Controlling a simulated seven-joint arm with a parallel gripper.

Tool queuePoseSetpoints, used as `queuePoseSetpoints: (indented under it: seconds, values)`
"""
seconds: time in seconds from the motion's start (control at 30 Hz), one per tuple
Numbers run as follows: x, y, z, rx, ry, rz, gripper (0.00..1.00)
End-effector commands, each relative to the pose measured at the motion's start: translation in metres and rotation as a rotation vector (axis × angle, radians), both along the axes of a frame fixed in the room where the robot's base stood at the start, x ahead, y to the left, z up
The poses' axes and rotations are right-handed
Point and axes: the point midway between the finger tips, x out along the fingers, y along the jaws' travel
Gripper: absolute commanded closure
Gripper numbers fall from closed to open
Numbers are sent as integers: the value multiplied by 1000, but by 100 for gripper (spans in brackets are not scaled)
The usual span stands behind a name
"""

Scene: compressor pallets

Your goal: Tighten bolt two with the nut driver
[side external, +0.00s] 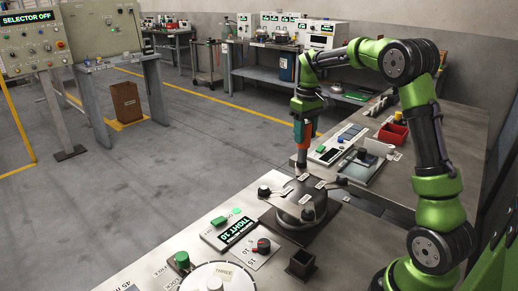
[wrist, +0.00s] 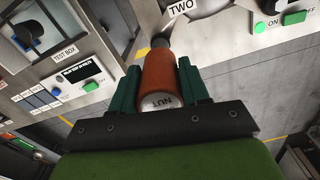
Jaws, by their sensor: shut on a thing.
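My gripper (wrist: 160,92) is shut on the nut driver (wrist: 157,75), which has an orange-red handle with a white end marked NUT. In the wrist view the driver's dark tip is beside the label TWO (wrist: 180,8). The bolt under the tip is hidden, so contact cannot be told.
A display (side external: 236,231) reading TIGHT 10 stands in front of the compressor, beside a dial with a red-and-black knob (side external: 262,246). A green button (side external: 182,258) and a dark square holder (side external: 301,264) are nearer. A test box (wrist: 68,50) and switch panels are close behind.

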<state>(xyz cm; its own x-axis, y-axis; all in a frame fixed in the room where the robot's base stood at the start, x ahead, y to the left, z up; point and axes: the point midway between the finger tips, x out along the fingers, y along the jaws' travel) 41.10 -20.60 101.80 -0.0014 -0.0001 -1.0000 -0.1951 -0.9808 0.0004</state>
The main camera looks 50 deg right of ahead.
Motion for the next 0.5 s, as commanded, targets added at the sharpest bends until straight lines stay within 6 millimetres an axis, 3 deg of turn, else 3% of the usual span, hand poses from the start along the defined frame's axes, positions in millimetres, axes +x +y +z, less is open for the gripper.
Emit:
queuePoseSetpoints:
  seconds: [0.5]
  values:
    - [1,0,33,-2,-4,-1,98]
